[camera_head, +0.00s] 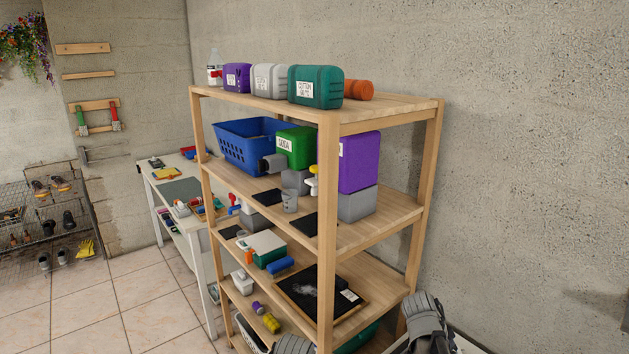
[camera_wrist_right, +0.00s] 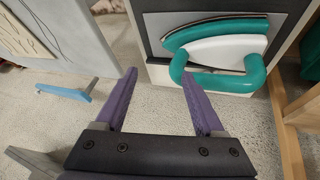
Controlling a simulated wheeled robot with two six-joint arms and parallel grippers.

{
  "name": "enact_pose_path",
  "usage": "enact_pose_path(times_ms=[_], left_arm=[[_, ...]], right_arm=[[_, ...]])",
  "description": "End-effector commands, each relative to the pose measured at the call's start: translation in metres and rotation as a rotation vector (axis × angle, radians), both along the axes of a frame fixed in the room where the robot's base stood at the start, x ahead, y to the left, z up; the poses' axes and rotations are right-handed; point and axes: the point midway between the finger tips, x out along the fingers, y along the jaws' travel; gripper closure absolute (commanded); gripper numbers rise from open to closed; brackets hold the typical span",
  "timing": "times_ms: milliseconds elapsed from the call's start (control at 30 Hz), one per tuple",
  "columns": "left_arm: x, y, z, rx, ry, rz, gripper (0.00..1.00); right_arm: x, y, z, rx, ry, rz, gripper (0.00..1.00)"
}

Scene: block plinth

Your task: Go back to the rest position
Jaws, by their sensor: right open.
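My right gripper (camera_wrist_right: 160,85) is open in the right wrist view, its two purple fingers apart with nothing between them. Pale speckled floor shows between and beyond the fingers. My left gripper is not in view. In the head view, a dark grey ribbed part of mine (camera_head: 428,322) shows at the bottom right, with no fingers visible there. On the wooden shelf unit (camera_head: 390,232), a purple block (camera_head: 360,162) stands on a grey block (camera_head: 357,204). A green box (camera_head: 297,146) stands to their left, near a blue basket (camera_head: 232,147).
Purple, light grey and teal canisters (camera_head: 316,85) line the top shelf. Lower shelves hold a black tray (camera_head: 350,300) and small items. A white-legged table (camera_head: 151,208) stands behind left. A teal-and-white object (camera_wrist_right: 220,52) is ahead of my right gripper.

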Motion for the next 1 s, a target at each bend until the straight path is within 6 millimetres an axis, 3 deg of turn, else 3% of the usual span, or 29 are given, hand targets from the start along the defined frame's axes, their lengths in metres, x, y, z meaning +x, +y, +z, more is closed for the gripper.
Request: enact_pose_path(times_ms=[300, 567, 600, 700, 1000], left_arm=[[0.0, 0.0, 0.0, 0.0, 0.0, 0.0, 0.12], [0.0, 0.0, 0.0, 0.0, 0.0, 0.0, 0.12], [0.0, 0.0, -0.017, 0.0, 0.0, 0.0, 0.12], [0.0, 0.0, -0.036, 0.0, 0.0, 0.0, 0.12], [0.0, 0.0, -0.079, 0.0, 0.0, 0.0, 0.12]], right_arm=[[-0.034, 0.1, -0.023, 0.282, 0.176, 0.631, 0.29], [-0.059, 0.167, -0.027, 0.431, 0.209, 1.098, 0.29], [-0.06, 0.179, -0.045, 0.425, 0.234, 1.123, 0.29], [-0.07, 0.203, -0.064, 0.412, 0.285, 1.178, 0.29], [-0.105, 0.261, -0.106, 0.368, 0.421, 1.326, 0.29]])
